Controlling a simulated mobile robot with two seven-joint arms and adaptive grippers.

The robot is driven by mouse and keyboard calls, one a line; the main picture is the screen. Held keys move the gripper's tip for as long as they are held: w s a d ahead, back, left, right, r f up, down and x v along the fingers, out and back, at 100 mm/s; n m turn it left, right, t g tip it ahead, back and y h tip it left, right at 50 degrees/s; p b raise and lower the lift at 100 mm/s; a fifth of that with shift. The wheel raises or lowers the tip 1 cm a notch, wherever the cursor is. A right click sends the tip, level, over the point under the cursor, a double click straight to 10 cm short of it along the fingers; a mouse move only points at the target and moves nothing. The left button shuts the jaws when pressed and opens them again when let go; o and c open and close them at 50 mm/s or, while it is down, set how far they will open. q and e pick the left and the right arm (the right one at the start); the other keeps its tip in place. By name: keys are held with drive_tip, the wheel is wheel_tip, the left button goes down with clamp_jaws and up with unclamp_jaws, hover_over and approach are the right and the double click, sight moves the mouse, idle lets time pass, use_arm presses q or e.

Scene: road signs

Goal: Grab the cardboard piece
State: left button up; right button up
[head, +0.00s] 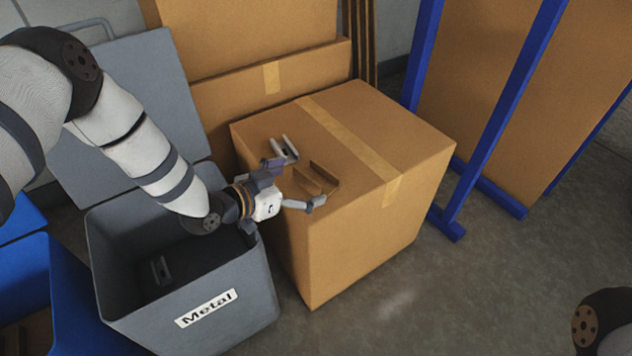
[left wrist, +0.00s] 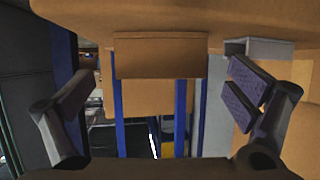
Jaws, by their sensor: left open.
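The cardboard piece (head: 325,173) is a small brown folded piece on top of a large taped cardboard box (head: 400,135), near its left front edge. In the left wrist view the cardboard piece (left wrist: 158,56) shows straight ahead, between and beyond the fingers. My left gripper (head: 301,176) is open and reaches in from the left at about the height of the box top, one finger on each side of the piece. The same gripper (left wrist: 165,98) frames it in the wrist view. I cannot tell whether the fingers touch it. My right gripper is out of view.
A grey open bin labelled Metal (head: 255,290) stands below my left arm, with a dark metal part (head: 160,271) inside. A blue bin (head: 75,290) is at far left. More boxes (head: 270,80) stand behind. A blue frame (head: 495,110) stands at right.

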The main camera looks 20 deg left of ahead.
sight(306, 180)
use_arm(q)
drive_tip(key=x, duration=0.3)
drive_tip(key=shift+f, duration=0.15)
drive_tip(key=c, duration=0.8)
drive_tip(key=shift+c, duration=0.2)
